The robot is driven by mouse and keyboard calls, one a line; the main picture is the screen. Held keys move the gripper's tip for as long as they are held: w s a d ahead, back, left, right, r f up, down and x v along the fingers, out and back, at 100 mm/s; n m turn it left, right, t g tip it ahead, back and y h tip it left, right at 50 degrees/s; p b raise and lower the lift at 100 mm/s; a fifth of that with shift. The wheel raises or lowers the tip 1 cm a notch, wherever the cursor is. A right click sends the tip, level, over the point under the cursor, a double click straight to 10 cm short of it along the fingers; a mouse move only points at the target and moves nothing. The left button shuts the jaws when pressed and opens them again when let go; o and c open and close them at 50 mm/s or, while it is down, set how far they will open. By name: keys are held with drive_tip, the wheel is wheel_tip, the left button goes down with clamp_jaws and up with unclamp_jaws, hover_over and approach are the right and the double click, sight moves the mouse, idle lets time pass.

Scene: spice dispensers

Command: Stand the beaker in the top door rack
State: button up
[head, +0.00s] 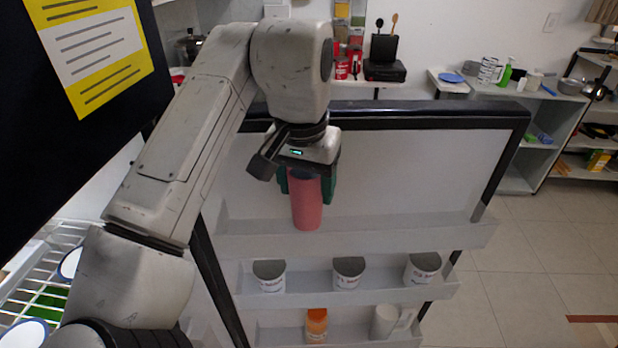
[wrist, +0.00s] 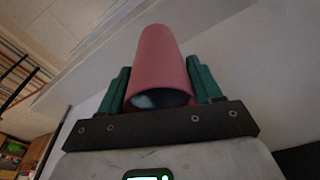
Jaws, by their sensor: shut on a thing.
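The beaker is a pink-red cylinder (head: 306,203) held upright by my gripper (head: 307,185) in front of the open door's inner panel. The gripper's green fingers are shut on it from both sides. The beaker (wrist: 158,65) also shows between the fingers (wrist: 160,88) in the wrist view, its near opening facing the camera. The top door rack (head: 255,238) is a grey shelf with a front lip. The beaker's lower end appears at this rack in the head view; I cannot tell whether it touches the rack floor.
The rack below holds several white tubs, including a middle one (head: 348,273). The lowest rack holds an orange bottle (head: 316,326) and a white mug (head: 385,322). A wire shelf (head: 40,270) is at left. The top rack looks clear right of the beaker.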

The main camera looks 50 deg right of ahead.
sight(306, 199)
drive_tip(key=shift+w+d+f, duration=0.15)
drive_tip(key=shift+w+f, duration=0.1)
drive_tip(key=shift+f, duration=0.1)
drive_tip(key=shift+f+p, duration=0.5)
drive_tip(key=shift+f, duration=0.95)
drive_tip(key=shift+f, duration=0.15)
drive_tip(key=o, duration=1.2)
drive_tip(key=shift+o, duration=0.2)
wheel_tip(306, 199, up, 12)
drive_tip(key=a+b, duration=0.1)
drive_tip(key=shift+s+a+b, duration=0.3)
drive_tip(key=shift+s+a, duration=0.05)
drive_tip(key=shift+s, duration=0.05)
